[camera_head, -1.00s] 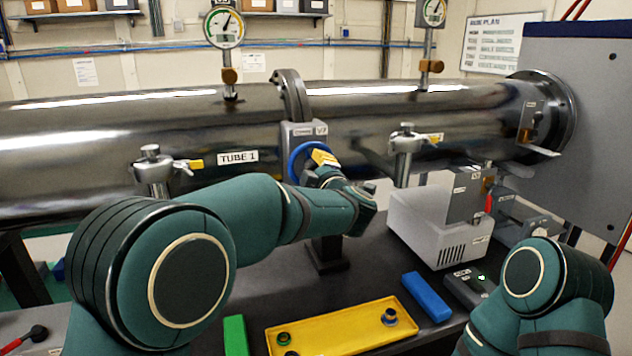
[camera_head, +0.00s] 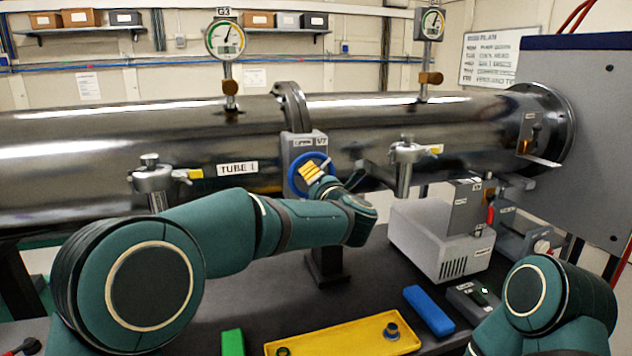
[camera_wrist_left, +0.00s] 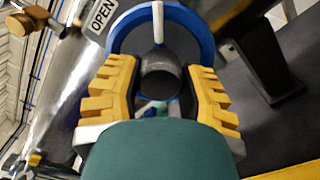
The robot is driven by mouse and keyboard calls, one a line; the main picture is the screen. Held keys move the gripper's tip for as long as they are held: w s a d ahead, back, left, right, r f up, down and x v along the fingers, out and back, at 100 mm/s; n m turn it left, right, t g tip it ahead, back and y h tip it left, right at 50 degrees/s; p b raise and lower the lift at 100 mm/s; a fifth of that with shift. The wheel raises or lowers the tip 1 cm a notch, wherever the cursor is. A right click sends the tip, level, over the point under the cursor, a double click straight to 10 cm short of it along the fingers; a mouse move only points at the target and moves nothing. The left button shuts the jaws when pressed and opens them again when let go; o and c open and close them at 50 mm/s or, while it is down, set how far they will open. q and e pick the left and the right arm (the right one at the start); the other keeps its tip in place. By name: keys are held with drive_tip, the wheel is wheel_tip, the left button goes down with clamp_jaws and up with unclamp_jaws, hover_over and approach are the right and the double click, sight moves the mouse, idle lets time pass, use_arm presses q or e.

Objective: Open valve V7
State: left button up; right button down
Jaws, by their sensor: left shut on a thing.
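Valve V7 has a grey body (camera_head: 305,146) labelled V7 on the tube's flange, with a blue handwheel (camera_head: 293,176) on its front. My left gripper (camera_head: 314,174) reaches the handwheel from the front, its yellow fingers at the wheel. In the left wrist view the blue rim (camera_wrist_left: 192,22) and a white spoke (camera_wrist_left: 158,22) lie beyond the fingers. The fingers of my left gripper (camera_wrist_left: 160,92) stand either side of the dark round hub (camera_wrist_left: 161,76), shut on the handwheel. The exact contact is partly hidden. My right gripper is out of view.
An OPEN label (camera_wrist_left: 102,15) shows beside the wheel. The long steel tube (camera_head: 80,150) runs behind, with gauges (camera_head: 224,40) above and clamp fittings (camera_head: 404,155) in front. A grey pump box (camera_head: 432,235), blue block (camera_head: 428,309), yellow tray (camera_head: 340,334) and green block (camera_head: 232,342) are on the bench.

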use_arm(q)
drive_tip(key=n, duration=0.4)
drive_tip(key=shift+a+n, duration=0.1)
drive_tip(key=shift+n, duration=0.2)
drive_tip(key=n, duration=0.4)
drive_tip(key=shift+r, duration=0.1)
drive_tip(key=shift+n, duration=0.3)
drive_tip(key=o, duration=1.2)
drive_tip(key=v, duration=1.2)
